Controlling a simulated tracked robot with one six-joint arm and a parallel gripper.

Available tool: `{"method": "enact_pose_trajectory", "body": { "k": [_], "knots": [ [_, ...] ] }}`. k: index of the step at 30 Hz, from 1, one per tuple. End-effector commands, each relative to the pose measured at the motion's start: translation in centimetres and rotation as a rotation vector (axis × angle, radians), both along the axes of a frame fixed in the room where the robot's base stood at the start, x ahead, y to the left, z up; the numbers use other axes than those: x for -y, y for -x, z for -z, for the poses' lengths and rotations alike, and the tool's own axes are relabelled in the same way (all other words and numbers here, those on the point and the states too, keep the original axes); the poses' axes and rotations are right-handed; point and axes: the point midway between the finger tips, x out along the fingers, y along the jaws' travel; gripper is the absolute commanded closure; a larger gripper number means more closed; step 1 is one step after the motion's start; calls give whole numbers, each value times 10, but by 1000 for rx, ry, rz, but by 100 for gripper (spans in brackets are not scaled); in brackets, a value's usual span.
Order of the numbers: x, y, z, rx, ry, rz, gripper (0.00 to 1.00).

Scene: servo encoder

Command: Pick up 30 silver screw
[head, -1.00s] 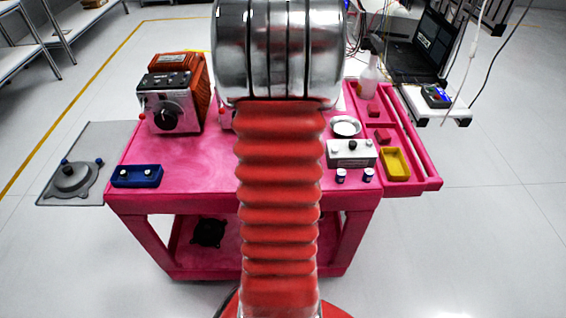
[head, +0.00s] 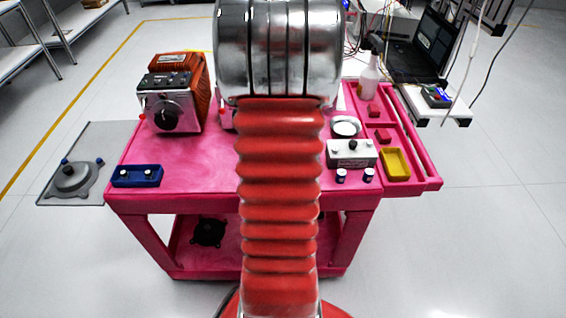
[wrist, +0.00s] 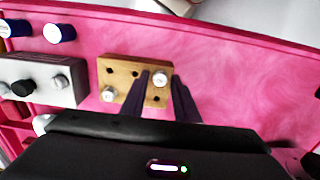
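A silver screw (wrist: 159,79) with a round pale head stands in a wooden block (wrist: 122,68) with several dark holes. A second silver screw (wrist: 108,94) is at the block's near left corner. My gripper (wrist: 160,77) is open, its two dark fingers pointing at the block, one on each side of the first screw's head in the picture. I cannot tell how far the fingertips are above the block. No markings can be read on the screws. My arm hides the block and gripper in the head view.
The pink cart top (head: 200,165) holds a grey box with knobs (head: 351,153), two small blue-and-white cylinders (head: 341,175), a yellow tray (head: 396,164), a blue block (head: 137,176) and an orange device (head: 174,92). Free pink surface lies right of the wooden block in the wrist view.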

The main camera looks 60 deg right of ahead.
Motion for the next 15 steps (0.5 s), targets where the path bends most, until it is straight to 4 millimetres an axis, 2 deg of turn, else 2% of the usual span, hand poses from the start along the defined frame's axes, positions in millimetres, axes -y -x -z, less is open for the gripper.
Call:
{"method": "enact_pose_trajectory", "body": {
  "k": [2, 10, 15],
  "knots": [
    [0, 0, 0, 0, 0, 0, 78],
    [0, 0, 0, 0, 0, 0, 97],
    [0, 0, -2, 0, 1, 0, 98]
  ]
}}
